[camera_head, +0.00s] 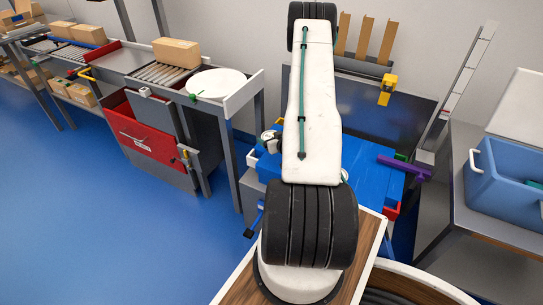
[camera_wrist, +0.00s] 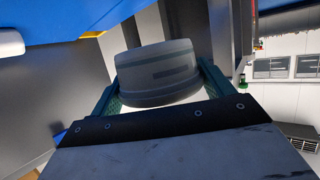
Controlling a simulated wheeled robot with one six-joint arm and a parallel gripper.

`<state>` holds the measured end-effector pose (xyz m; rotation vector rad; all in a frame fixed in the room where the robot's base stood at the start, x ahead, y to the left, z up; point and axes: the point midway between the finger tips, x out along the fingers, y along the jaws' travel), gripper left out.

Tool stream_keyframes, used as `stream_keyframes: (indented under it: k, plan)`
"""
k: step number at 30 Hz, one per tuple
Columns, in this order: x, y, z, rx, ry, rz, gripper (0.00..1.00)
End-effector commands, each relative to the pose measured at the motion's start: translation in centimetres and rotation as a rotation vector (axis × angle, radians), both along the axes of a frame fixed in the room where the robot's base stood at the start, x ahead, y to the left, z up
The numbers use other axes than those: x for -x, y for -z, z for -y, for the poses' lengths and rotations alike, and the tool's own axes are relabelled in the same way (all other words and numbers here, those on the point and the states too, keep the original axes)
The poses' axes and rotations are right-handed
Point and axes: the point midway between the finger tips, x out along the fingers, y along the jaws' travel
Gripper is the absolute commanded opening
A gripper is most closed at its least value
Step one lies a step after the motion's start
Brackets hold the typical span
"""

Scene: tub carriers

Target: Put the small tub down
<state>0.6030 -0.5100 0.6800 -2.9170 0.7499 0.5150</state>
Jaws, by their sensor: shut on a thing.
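In the wrist view, a small grey tub (camera_wrist: 158,72) with a wider dark rim sits between the green fingers of my gripper (camera_wrist: 160,85). The fingers press on it from both sides, and it shows tilted in the picture. Its inside is not visible. I cannot tell whether anything touches its far side. In the head view, my own arm hides the gripper and the tub.
A blue surface (camera_head: 360,170) lies below my arm, with a purple piece (camera_head: 403,167) at its right. A larger blue tub (camera_head: 505,180) stands on the bench at right. A red-fronted workbench (camera_head: 150,135) and cardboard boxes (camera_head: 176,52) are at left. Blue floor at left is clear.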

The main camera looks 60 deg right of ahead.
Motion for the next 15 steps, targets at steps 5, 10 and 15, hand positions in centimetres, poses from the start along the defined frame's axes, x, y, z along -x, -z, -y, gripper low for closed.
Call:
stream_keyframes:
  k: [5,10,15]
  plan:
    - [0.0,3.2,-0.1,-0.003,0.001,-0.001,0.52]
    - [0.0,4.4,0.0,-0.002,0.001,0.0,0.52]
    - [0.0,6.7,-0.1,-0.002,0.0,-0.001,0.52]
